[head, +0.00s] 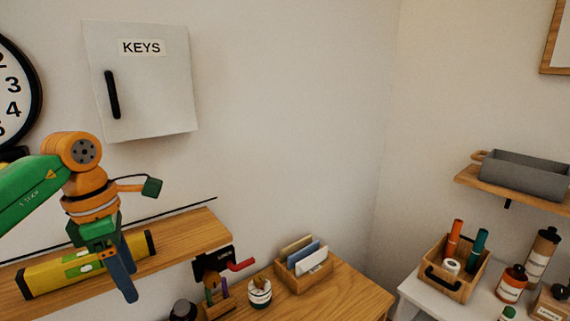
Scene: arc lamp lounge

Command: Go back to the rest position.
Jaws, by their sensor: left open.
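My left arm comes in from the left, green and orange. My left gripper (123,272) points down in front of the wooden wall shelf (190,238), with its blue-grey fingers seen close together from the side. It is open, and I see nothing held in it. A yellow spirit level (50,277) lies on the shelf behind the gripper, and the gripper hides part of it. My right gripper is not in view.
A grey key cabinet (150,85) hangs above the shelf, beside a wall clock (14,95). Below right, a wooden desk (345,296) holds a letter holder (304,275) and a jar (259,293). Farther right are a wooden caddy (450,280), bottles, and a grey bin (525,174) on a small shelf.

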